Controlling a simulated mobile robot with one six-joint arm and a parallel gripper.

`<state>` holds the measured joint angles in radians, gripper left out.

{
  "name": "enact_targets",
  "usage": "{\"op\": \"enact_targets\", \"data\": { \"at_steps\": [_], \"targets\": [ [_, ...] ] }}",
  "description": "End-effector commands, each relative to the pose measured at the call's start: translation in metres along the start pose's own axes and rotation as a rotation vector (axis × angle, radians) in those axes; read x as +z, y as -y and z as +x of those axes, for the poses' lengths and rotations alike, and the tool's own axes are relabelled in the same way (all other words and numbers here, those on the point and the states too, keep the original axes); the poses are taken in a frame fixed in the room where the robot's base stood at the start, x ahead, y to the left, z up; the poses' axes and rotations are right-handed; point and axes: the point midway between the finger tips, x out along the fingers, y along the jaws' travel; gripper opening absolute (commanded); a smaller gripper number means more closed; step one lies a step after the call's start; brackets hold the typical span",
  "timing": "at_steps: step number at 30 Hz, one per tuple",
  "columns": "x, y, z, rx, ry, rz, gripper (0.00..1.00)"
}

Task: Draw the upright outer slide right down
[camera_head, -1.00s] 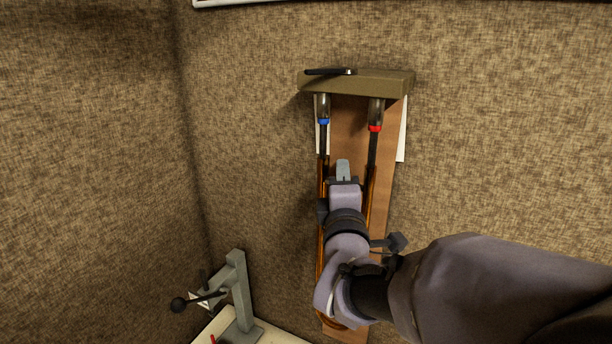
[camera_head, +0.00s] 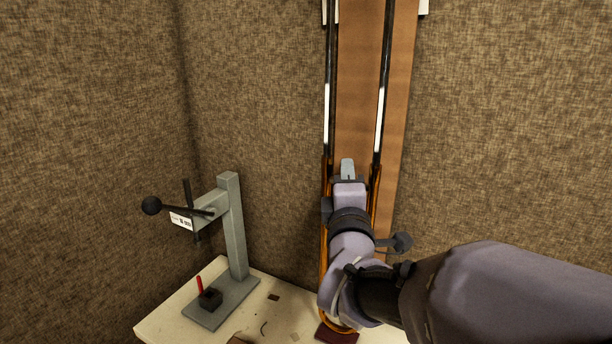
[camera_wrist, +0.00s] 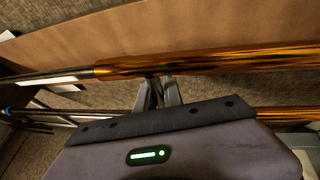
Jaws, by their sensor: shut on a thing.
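The brass outer slide (camera_head: 323,262) hangs upright in front of a wooden board, its round bow (camera_head: 338,327) at the bottom near the bench top. Two inner tubes (camera_head: 382,100), dark with bright bands, run upward out of it, long and bare. My gripper (camera_head: 347,170) is shut on the outer slide, between its two legs. In the wrist view the fingers (camera_wrist: 158,92) reach in between the brass tubes (camera_wrist: 200,62); the exact part they grip is hidden. In the head view my arm covers much of the slide's middle.
The wooden board (camera_head: 365,60) stands behind the slide against brown fabric walls. A grey lever press (camera_head: 233,225) stands on the pale bench (camera_head: 165,325) at the left. A dark red block (camera_head: 337,336) lies by the bow. The wall space at right is clear.

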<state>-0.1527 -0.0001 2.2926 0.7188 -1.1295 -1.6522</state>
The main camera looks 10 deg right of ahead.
Motion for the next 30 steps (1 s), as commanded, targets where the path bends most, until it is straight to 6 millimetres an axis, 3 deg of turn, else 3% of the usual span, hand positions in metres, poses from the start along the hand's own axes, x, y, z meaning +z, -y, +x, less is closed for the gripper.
{"op": "enact_targets", "data": {
  "at_steps": [9,10,13,23,26,30],
  "targets": [
    [0.0,0.008,-0.002,-0.019,0.0,0.002,0.0],
    [0.0,0.009,-0.002,-0.019,0.0,0.002,0.15],
    [0.0,0.008,-0.002,-0.017,0.0,0.002,0.33],
    [0.0,0.005,-0.004,-0.011,-0.001,0.001,0.33],
    [-0.001,0.004,-0.017,-0.01,-0.002,0.002,0.33],
    [-0.001,0.003,-0.05,-0.01,-0.003,0.002,0.33]
  ]
}}
